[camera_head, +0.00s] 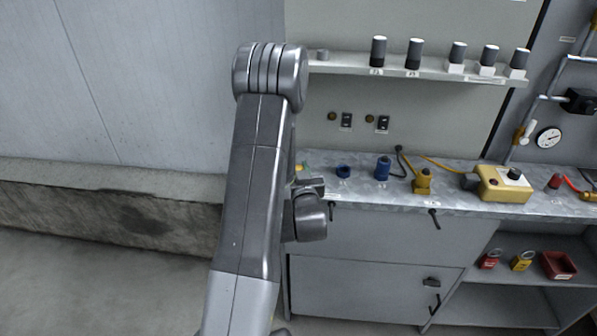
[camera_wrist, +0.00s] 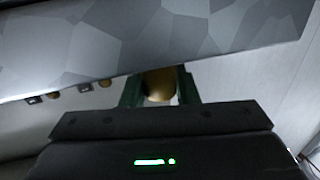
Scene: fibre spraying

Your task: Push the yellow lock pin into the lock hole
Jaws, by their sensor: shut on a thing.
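In the wrist view my gripper (camera_wrist: 160,87) has its two green fingers on either side of a rounded yellow-gold piece (camera_wrist: 157,80). It is shut on this piece, which appears to be the yellow lock pin. The mottled metal bench top lies just beyond, and its edge cuts off the piece's far end. In the head view my arm hides most of the gripper. Only a small yellow and green bit (camera_head: 299,168) shows beside the arm, over the left end of the bench. I cannot make out the lock hole in either view.
A shelf (camera_head: 345,66) with dark-and-white cylinders hangs above. Red and yellow padlocks and a red bin (camera_head: 558,265) sit below.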

